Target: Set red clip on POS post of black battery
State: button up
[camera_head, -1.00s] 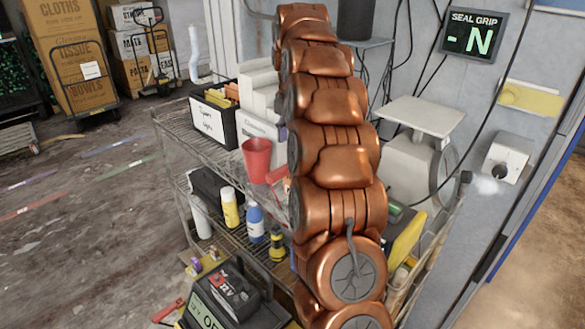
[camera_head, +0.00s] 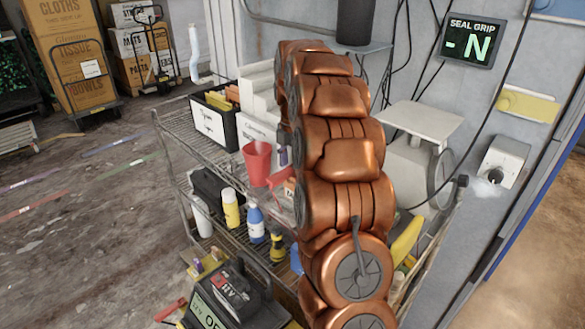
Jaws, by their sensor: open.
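A black battery (camera_head: 243,301) with a 12V label sits at the bottom, left of my arm. A small red patch shows near its top; I cannot tell whether that is the POS post. A red clip-like piece (camera_head: 171,309) lies to the left of the battery, apart from it, near the bottom edge. A display panel (camera_head: 207,314) with the letters "OF" visible is at the battery's front left, cut off by the frame. My copper arm rises in front of the shelving, and my gripper is hidden behind it or out of the picture.
A wire shelf rack (camera_head: 180,130) holds a red cup (camera_head: 257,162), a black bin (camera_head: 213,122), a yellow bottle (camera_head: 230,208) and a blue bottle (camera_head: 255,221). A white scale (camera_head: 420,120) stands right of my arm. A wall sign (camera_head: 470,40) reads "SEAL GRIP -N".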

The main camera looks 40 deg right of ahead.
jog(key=shift+f, duration=0.2)
jog(key=shift+c, duration=0.4)
grip_shut()
